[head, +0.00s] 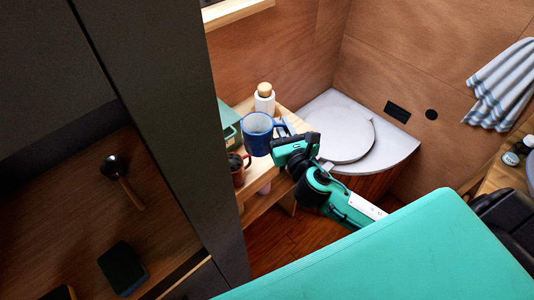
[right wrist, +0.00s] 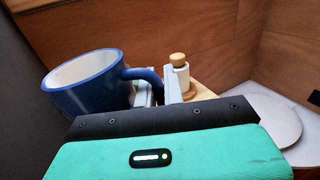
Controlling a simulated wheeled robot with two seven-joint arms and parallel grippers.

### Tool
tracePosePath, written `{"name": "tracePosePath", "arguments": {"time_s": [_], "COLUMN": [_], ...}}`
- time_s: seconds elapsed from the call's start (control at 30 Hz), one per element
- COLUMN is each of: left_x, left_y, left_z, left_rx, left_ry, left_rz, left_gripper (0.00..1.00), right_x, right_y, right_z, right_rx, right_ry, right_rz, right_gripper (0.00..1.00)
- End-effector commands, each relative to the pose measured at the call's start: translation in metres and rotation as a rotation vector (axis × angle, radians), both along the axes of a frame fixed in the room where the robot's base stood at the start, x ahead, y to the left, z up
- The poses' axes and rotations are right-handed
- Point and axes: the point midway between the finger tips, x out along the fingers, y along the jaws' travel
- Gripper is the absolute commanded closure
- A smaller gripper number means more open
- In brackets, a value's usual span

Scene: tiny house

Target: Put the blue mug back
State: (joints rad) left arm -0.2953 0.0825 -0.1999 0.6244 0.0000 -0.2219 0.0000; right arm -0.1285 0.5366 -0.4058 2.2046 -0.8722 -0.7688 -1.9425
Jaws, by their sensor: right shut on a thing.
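The blue mug (head: 257,134) is upright with a pale inside, in the middle of the head view, over or beside the wooden shelf (head: 247,107). My right gripper (head: 286,128) is shut on its handle, from the mug's right side. In the right wrist view the mug (right wrist: 88,86) is at the left, with its handle between the fingers (right wrist: 158,90). I cannot tell whether the mug's base touches the shelf. My left gripper is not in view.
A white bottle with a wooden cap (head: 265,99) stands behind the mug. A red mug (head: 238,167) is lower, in front of it. A green box (head: 228,122) is to the left. A dark cabinet panel (head: 165,110) borders the left. A round white lid (head: 340,134) lies right.

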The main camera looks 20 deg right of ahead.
Motion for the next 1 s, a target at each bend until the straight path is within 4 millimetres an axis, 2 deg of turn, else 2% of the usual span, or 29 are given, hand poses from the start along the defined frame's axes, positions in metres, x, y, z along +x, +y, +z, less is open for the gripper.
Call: {"name": "tracePosePath", "arguments": {"time_s": [0.03,0.3,0.5,0.77,0.87,1.0], "left_x": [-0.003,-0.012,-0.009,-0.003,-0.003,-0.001], "left_y": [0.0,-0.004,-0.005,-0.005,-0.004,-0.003], "left_z": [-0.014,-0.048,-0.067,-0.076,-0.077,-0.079], "left_rx": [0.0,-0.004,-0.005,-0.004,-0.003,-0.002], "left_ry": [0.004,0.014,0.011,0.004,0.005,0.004], "left_rz": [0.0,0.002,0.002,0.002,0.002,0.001], "left_gripper": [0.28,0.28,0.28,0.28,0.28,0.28], "right_x": [0.011,0.06,0.087,0.102,0.103,0.102], "right_y": [-0.007,-0.043,-0.066,-0.08,-0.081,-0.081], "right_z": [-0.005,-0.002,0.005,0.012,0.002,-0.03], "right_rx": [-0.002,0.004,0.013,0.022,0.023,0.025], "right_ry": [-0.008,-0.01,-0.007,-0.001,0.003,0.006], "right_rz": [-0.014,-0.089,-0.132,-0.157,-0.161,-0.162], "right_gripper": [1.0,1.0,1.0,1.0,1.0,1.0]}}
